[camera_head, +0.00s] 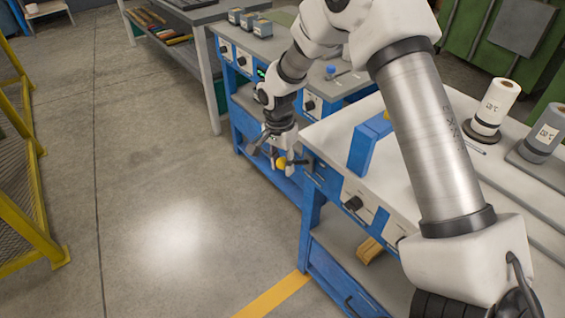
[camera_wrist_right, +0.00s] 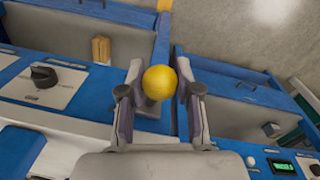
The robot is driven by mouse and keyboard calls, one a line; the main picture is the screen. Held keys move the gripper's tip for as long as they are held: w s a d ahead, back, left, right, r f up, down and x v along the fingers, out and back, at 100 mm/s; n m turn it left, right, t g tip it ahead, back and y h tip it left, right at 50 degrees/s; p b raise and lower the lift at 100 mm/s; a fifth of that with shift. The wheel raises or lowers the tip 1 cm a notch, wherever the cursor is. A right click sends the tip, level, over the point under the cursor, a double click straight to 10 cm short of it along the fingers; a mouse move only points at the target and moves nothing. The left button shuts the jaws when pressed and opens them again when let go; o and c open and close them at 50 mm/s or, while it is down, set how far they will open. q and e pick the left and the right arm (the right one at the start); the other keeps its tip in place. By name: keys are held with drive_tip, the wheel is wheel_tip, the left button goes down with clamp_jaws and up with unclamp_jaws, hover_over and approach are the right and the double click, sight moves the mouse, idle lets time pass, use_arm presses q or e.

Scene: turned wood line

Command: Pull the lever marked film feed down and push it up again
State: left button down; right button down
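A lever with a round yellow knob (camera_head: 281,162) sticks out from the front of the blue and white bench, at its near-left corner. The knob also shows in the right wrist view (camera_wrist_right: 160,82). My right gripper (camera_head: 268,154) is down at this knob. In the wrist view its two fingers (camera_wrist_right: 160,98) stand on either side of the knob, close to it. I cannot tell whether the fingers press on it. The lever's shaft is mostly hidden behind the knob and gripper, and no film feed marking is readable. My left gripper is not in view.
The bench front carries a black rotary knob (camera_head: 353,203) on a white panel. A second blue bench with a green display (camera_head: 261,72) stands behind. White rolls (camera_head: 495,102) stand on the bench top at right. The floor at left is clear up to a yellow guard fence (camera_head: 30,225).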

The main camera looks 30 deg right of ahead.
drive_tip(key=shift+f, duration=0.1)
drive_tip(key=shift+a+f+h+b, duration=0.35)
drive_tip(key=shift+f+h+b, duration=0.5)
drive_tip(key=shift+b, duration=0.1)
wheel_tip(320, 180, down, 10)
drive_tip(key=h+b, duration=0.4)
drive_tip(key=b, duration=1.2)
drive_tip(key=shift+d+b, duration=0.35)
drive_tip(key=shift+b, duration=0.05)
drive_tip(key=shift+h, duration=0.25)
